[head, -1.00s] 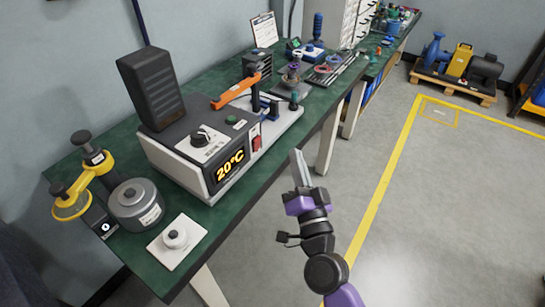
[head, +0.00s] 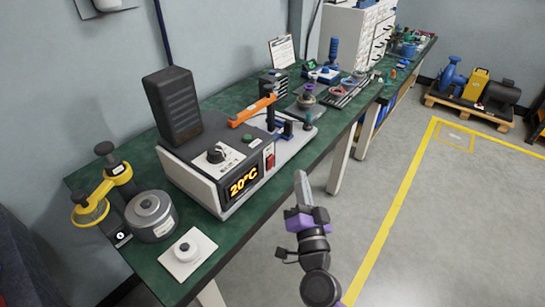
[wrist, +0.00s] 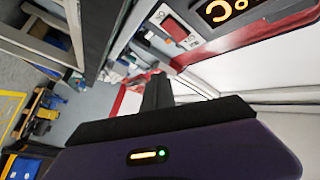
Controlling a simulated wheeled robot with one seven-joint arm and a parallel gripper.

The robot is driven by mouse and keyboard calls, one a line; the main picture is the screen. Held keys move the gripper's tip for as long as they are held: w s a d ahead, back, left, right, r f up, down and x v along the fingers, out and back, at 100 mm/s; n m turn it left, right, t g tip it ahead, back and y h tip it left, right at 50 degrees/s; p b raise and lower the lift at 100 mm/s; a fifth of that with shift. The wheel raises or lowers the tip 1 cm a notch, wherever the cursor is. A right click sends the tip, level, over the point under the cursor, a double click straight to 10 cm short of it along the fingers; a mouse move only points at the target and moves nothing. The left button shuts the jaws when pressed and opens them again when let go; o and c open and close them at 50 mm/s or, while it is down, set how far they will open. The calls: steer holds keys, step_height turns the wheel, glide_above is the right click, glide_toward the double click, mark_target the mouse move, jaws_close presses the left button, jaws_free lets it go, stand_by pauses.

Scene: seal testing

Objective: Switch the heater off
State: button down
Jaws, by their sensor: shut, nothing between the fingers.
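The heater (head: 205,186) is a white and black box on the green bench, with an orange lit display (head: 244,181) reading 20°C. A red rocker switch (head: 269,161) is on its front face, right of the display; it also shows in the wrist view (wrist: 176,30). A black dial (head: 216,154) and a green button (head: 247,138) are on top. My gripper (head: 301,178) is shut and empty, in front of the bench edge, to the right of the switch and apart from it. In the wrist view its fingers (wrist: 157,90) point toward the region below the switch. The switch's position is too small to tell.
A grey metal pot (head: 151,215), a yellow clamp (head: 92,208) and a white plate with a knob (head: 187,253) are at the left.

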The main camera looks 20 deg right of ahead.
steer(key=shift+w+a+r+p, duration=0.15)
steer(key=shift+w+a+p, duration=0.1)
steer(key=shift+w+a, duration=0.7)
steer(key=shift+w+a+r+p, duration=0.2)
steer(key=shift+w+a, duration=0.45)
steer(key=shift+w, duration=0.55)
steer(key=shift+w, duration=0.1)
stand_by(0.4)
steer(key=shift+w+a+p, duration=0.2)
steer(key=shift+p, duration=0.1)
steer(key=shift+w+a, duration=0.2)
steer(key=shift+w, duration=0.05)
stand_by(0.6)
steer(key=shift+d, duration=0.1)
steer(key=shift+s+d, duration=0.35)
steer(key=shift+s, duration=0.25)
steer(key=shift+s+d, duration=0.1)
steer(key=s+d, duration=0.1)
steer(key=s, duration=0.1)
steer(key=s+d, duration=0.1)
steer(key=shift+s+d+f, duration=0.35)
steer(key=shift+s, duration=0.05)
